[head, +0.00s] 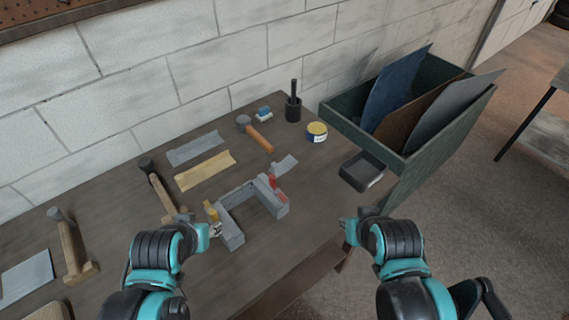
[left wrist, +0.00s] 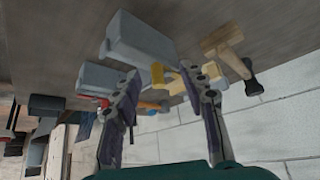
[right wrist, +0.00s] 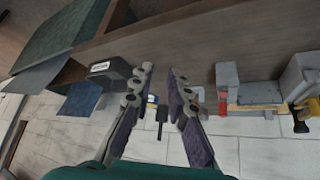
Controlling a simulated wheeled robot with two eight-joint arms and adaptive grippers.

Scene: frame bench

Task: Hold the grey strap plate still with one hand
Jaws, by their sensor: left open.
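A flat grey plate (head: 195,148) lies on the bench behind a tan strip (head: 205,170). A smaller grey plate (head: 284,165) lies at the back right of a U-shaped grey frame (head: 232,234); I cannot tell which is the strap plate. A red clamp (head: 272,183) is at the frame's right arm and a yellow clamp (head: 210,211) at its left corner. My left gripper (head: 214,230) is open and empty beside the frame's left arm; the left wrist view shows its fingers (left wrist: 163,76) apart. My right gripper (head: 348,231) is open and empty off the bench's front edge.
Mallets (head: 72,248) lie at the left.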

